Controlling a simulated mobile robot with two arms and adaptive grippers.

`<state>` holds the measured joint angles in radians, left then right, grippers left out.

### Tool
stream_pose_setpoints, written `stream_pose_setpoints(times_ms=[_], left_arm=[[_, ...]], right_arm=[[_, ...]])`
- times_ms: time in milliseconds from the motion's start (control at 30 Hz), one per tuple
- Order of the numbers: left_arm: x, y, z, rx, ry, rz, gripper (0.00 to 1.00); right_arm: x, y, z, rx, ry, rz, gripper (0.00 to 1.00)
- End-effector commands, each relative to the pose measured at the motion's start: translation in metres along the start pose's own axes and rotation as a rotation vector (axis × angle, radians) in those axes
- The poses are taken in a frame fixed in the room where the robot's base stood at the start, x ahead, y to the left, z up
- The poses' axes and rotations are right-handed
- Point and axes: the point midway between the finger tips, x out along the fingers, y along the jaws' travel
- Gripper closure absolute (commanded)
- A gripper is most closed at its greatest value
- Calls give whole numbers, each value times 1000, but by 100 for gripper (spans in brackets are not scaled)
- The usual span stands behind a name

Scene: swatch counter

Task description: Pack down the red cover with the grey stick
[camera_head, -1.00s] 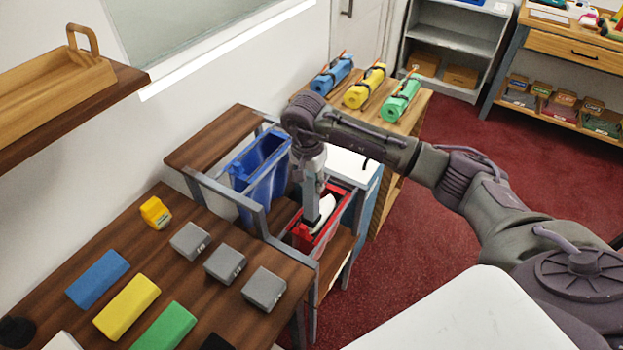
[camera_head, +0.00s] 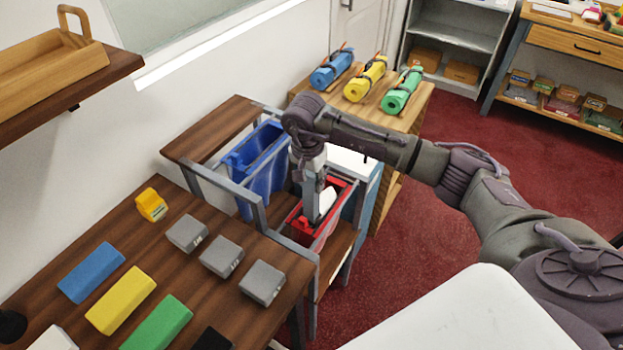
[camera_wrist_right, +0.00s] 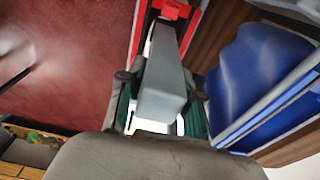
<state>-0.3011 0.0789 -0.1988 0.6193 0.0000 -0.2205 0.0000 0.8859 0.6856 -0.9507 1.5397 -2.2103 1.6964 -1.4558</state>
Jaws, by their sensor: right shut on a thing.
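A narrow red bin (camera_head: 340,190) stands in the grey frame beside a blue bin (camera_head: 266,165). My right gripper (camera_head: 312,165) is above it, shut on the grey stick (camera_head: 311,195), which points down into the bin. A white item (camera_head: 327,203) shows inside beside the stick. In the right wrist view the stick (camera_wrist_right: 165,80) runs from between the fingers towards a red part (camera_wrist_right: 172,10) at the top. I cannot tell whether this part is the red cover or whether the stick touches it. The stick's lower end is hard to make out. My left gripper is not in view.
A brown table (camera_head: 190,275) at the front left holds several grey and coloured blocks. The blue bin is close to the left of my gripper. A wooden stand (camera_head: 415,105) with three rolls is behind. Red floor (camera_head: 420,220) lies open to the right.

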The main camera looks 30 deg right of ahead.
Motion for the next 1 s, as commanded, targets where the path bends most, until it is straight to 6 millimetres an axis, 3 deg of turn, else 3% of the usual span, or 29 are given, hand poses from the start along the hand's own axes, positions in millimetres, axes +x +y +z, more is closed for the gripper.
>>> stream_pose_setpoints(times_ms=[1000], left_arm=[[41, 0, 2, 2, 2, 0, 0]], right_arm=[[48, 0, 6, 0, 0, 0, 93]])
